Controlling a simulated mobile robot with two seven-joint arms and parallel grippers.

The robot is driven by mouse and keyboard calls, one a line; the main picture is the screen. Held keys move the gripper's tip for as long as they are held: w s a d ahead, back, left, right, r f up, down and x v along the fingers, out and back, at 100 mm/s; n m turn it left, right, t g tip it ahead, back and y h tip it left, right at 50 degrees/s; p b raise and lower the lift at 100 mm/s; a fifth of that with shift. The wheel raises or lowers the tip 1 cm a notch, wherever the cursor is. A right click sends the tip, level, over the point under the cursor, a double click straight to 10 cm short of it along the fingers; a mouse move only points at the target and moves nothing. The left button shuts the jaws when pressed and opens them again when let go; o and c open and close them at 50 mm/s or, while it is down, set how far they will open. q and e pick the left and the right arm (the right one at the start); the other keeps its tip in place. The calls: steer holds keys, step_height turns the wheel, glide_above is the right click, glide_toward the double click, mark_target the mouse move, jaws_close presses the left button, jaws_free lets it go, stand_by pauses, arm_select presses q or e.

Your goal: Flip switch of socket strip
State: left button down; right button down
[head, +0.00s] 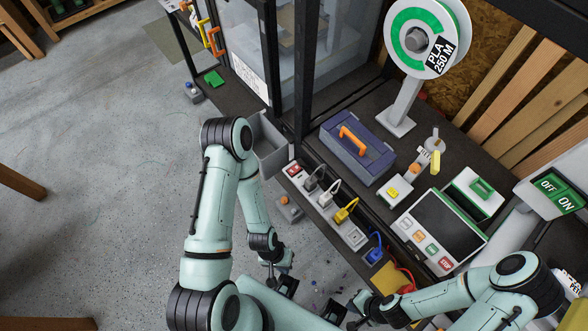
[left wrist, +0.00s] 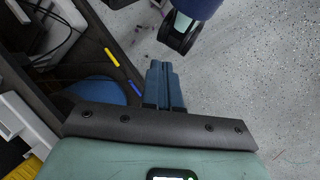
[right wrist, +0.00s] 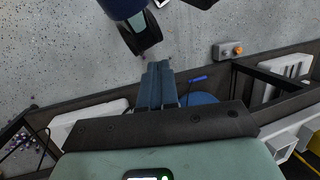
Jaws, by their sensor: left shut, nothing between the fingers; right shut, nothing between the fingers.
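The socket strip (head: 355,238) runs along the front edge of the bench in the head view. A red switch (head: 294,170) sits at its far end, and black, white and yellow plugs are in its sockets. I cannot tell the switch's position. My left gripper (head: 282,280) is shut and empty, low in front of the bench and well apart from the strip. Its closed fingers show in the left wrist view (left wrist: 163,75). My right gripper (head: 334,311) is shut and empty, near the bottom of the head view. Its closed fingers also show in the right wrist view (right wrist: 158,75).
A blue toolbox (head: 357,147) with an orange handle stands behind the strip. A grey open bin (head: 270,145) is beyond the red switch. A control panel (head: 440,228) and a filament spool (head: 427,38) are at the right. Open floor (head: 110,190) lies left.

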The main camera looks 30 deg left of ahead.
stand_by(0.3)
arm_select(q)
steer(key=m+t+y+b, duration=0.3)
steer(key=m+b, duration=0.5)
steer(key=b, duration=0.2)
glide_toward(297, 167)
steer(key=f, duration=0.2)
steer(key=f+b, duration=0.1)
steer(key=f, duration=0.1)
steer(key=w+f+b, duration=0.1)
steer(key=f, duration=0.1)
steer(key=shift+w+f, duration=0.1)
steer(key=shift+f, duration=0.25)
steer(key=shift+d, duration=0.1)
